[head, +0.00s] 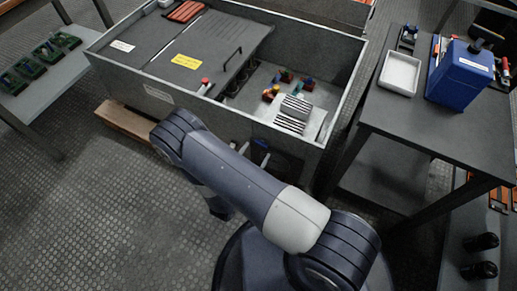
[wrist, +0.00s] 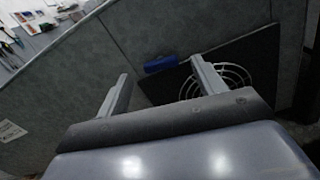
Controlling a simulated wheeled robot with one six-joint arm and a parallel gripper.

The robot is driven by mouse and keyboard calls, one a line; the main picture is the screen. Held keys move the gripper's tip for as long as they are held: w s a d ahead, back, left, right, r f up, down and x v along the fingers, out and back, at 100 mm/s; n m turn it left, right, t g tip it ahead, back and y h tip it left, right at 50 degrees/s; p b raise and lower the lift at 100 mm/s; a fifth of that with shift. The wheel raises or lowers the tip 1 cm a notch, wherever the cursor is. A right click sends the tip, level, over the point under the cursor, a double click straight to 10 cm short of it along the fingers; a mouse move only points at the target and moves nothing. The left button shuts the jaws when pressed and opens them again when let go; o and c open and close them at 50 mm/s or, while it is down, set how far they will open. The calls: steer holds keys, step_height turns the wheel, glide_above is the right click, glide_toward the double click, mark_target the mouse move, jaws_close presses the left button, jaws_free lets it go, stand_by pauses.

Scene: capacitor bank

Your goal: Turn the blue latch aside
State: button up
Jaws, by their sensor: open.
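The blue latch (wrist: 160,63) shows in the wrist view as a short blue bar at the upper left edge of a dark panel (wrist: 160,90) with a round wire grille (wrist: 238,74). The panel is on the grey cabinet wall (wrist: 125,45). My gripper (wrist: 160,70) is open and empty, its two fingers wide apart and pointing at the wall. The latch appears between and beyond the fingertips. I cannot tell the exact gap, but no contact shows. In the head view my arm hides most of the gripper at the cabinet's near side.
The open-topped cabinet (head: 340,85) has a grey lid with a yellow label (head: 187,62) and small parts inside. A side table at right holds a white tray (head: 400,73) and a blue box (head: 461,73). A wooden beam (head: 127,122) lies under the cabinet. Floor at left is clear.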

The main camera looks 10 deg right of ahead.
steer(key=shift+x, duration=1.45)
steer(key=shift+c, duration=0.2)
steer(key=c, duration=0.9)
steer(key=shift+n+b, duration=0.65)
steer(key=shift+n, duration=0.35)
steer(key=shift+c, duration=0.2)
steer(key=o, duration=1)
steer(key=shift+a, duration=0.1)
steer(key=p+v, duration=0.2)
steer(key=v, duration=0.8)
steer(key=shift+s+a, duration=0.2)
steer(key=shift+s, duration=0.1)
